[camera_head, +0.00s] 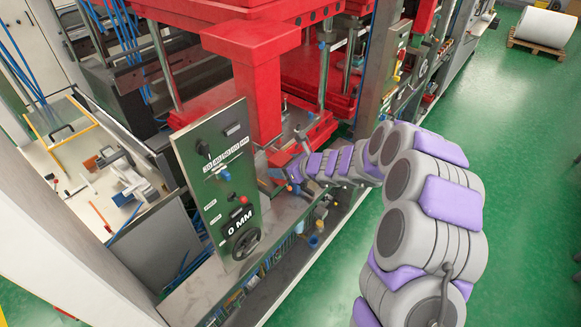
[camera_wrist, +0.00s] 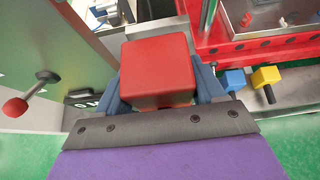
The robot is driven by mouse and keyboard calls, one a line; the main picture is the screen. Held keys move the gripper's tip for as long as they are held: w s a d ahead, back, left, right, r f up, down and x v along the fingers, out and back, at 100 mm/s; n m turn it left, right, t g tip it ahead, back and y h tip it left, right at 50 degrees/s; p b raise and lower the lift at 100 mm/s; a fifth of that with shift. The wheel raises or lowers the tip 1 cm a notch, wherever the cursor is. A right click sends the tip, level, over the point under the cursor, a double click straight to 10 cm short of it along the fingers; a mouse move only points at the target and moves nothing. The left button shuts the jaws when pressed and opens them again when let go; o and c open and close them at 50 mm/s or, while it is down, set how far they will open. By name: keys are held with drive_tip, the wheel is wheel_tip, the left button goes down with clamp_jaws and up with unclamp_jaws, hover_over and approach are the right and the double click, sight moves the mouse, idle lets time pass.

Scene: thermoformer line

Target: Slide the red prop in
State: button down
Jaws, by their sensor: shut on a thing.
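The red prop (camera_wrist: 159,68) fills the middle of the wrist view as a block with a square face. My gripper (camera_wrist: 165,95) is shut on it, with a blue finger on each side. In the head view, my gripper (camera_head: 284,174) reaches in low at the front of the red press, right of the green control panel (camera_head: 222,180). The prop is hard to separate from the other red parts there. I cannot tell whether it touches the press or what lies under it.
A red column with a broad top (camera_head: 258,100) stands behind my gripper. The panel's red-knobbed lever (camera_wrist: 28,95) is at left in the wrist view. Blue (camera_wrist: 235,78) and yellow (camera_wrist: 266,76) blocks are at right. Green floor (camera_head: 500,120) is open at right.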

drive_tip(key=shift+w+a, duration=0.4)
drive_tip(key=shift+a, duration=0.3)
drive_tip(key=shift+w+a, duration=0.35)
drive_tip(key=shift+a, duration=0.35)
drive_tip(key=shift+d+f, duration=0.4)
drive_tip(key=shift+d, duration=0.3)
drive_tip(key=shift+a, duration=0.1)
